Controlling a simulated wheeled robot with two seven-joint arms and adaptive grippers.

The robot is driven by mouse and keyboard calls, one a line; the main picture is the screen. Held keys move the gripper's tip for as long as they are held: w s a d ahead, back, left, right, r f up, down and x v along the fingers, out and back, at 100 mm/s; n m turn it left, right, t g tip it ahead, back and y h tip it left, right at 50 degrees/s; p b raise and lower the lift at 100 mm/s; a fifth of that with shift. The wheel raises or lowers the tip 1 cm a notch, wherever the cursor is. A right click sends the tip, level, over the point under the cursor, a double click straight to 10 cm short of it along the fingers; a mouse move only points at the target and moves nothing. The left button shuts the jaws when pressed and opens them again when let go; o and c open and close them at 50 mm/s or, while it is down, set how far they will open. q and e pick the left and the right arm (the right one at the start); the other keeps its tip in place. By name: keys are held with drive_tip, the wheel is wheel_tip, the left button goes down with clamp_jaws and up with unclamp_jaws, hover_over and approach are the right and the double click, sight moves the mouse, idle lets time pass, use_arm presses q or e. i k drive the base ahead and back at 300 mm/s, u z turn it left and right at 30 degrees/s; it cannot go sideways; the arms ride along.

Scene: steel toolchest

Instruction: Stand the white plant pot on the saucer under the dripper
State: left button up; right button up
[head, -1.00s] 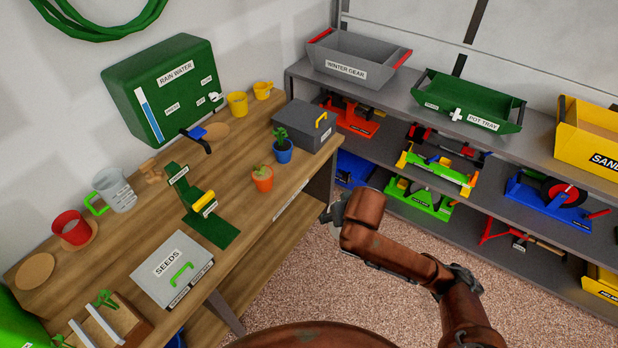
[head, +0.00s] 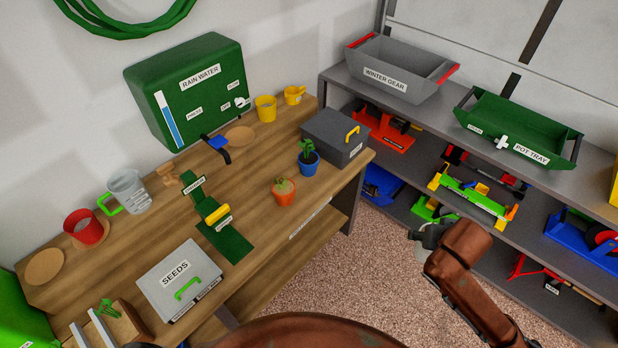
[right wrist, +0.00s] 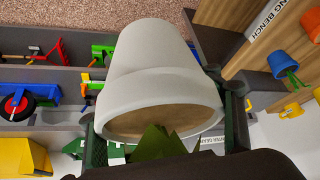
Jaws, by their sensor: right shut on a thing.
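The white plant pot (right wrist: 155,70) fills the middle of the right wrist view, with brown soil and green leaves (right wrist: 160,145) at its mouth. My right gripper (right wrist: 165,128) is shut on it, a finger on each side of the rim. In the head view the right gripper (head: 428,238) is over the floor, right of the bench; the pot (head: 422,254) is mostly hidden there. A flat round tan disc (head: 241,134) lies beside a black, blue-topped piece (head: 215,146) below the rain water tank (head: 190,92). Another bare disc (head: 44,267) lies far left. Which is the dripper's saucer is unclear.
The bench (head: 245,190) carries an orange pot (head: 284,192), a blue pot (head: 308,164), a grey box (head: 328,138), a seeds box (head: 178,278), a green stand (head: 225,240), a clear jug (head: 130,192) and a red cup (head: 84,228). A shelf unit (head: 470,150) stands right.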

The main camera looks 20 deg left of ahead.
sight(245, 141)
drive_tip(key=u, duration=0.1)
drive_tip(key=i, duration=0.7)
drive_tip(key=u, duration=1.75)
